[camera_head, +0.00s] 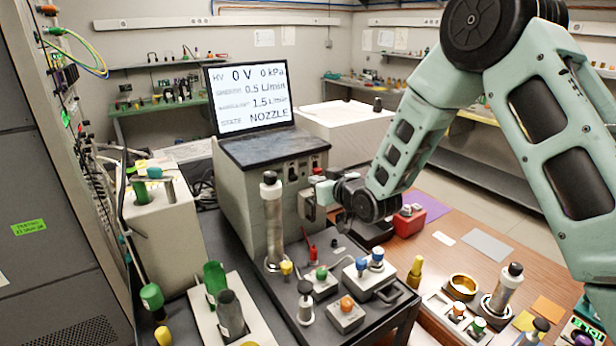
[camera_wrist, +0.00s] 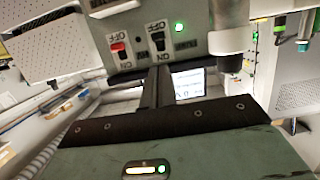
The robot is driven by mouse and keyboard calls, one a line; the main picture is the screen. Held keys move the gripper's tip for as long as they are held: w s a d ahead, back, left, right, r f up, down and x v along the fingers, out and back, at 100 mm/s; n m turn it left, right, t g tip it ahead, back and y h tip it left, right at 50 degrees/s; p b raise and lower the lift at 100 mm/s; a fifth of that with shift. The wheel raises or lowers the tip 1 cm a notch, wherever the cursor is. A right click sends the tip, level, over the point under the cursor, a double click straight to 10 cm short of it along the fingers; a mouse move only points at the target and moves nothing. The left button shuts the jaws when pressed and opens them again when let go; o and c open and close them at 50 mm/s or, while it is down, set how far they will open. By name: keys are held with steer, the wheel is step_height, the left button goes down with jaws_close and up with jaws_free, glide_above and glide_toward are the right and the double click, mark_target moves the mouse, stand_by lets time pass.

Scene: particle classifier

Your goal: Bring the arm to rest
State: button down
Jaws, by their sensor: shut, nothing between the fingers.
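My arm, teal with black joints, comes in from the upper right in the head view and bends down to the bench. My gripper (camera_wrist: 158,72) is shut and empty in the wrist view, its dark fingers together. In the head view the wrist end is beside the grey instrument box (camera_head: 232,205), and the fingertips are hard to make out there. In the wrist view the box's switch panel (camera_wrist: 138,25) is just beyond the fingers, with a red-tipped switch (camera_wrist: 118,47), a black switch (camera_wrist: 157,38) and a lit green lamp (camera_wrist: 179,27). Contact cannot be told.
A screen (camera_head: 251,98) on the box reads 0 V, 0 kPa and NOZZLE. A metal column with a black cap (camera_head: 273,225) stands in front of it. Small coloured-knob parts crowd the dark cart. A red block (camera_head: 409,222) is on the wooden table near my wrist. A tall rack (camera_head: 50,200) is at left.

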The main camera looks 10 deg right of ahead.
steer(key=s+a+n+g+b, duration=0.1)
steer(key=s+a+g, duration=0.2)
steer(key=s+a, duration=0.35)
steer(key=s+a+n+g+b, duration=0.1)
steer(key=s+a+g+b, duration=0.2)
steer(key=s, duration=0.7)
steer(key=s+d+n+g+h, duration=0.2)
steer(key=s+g, duration=0.6)
steer(key=s, duration=1.9)
steer(key=shift+s+d+f+h+b, duration=0.15)
steer(key=shift+d+f+h+b, duration=0.25)
steer(key=shift+d+h, duration=0.65)
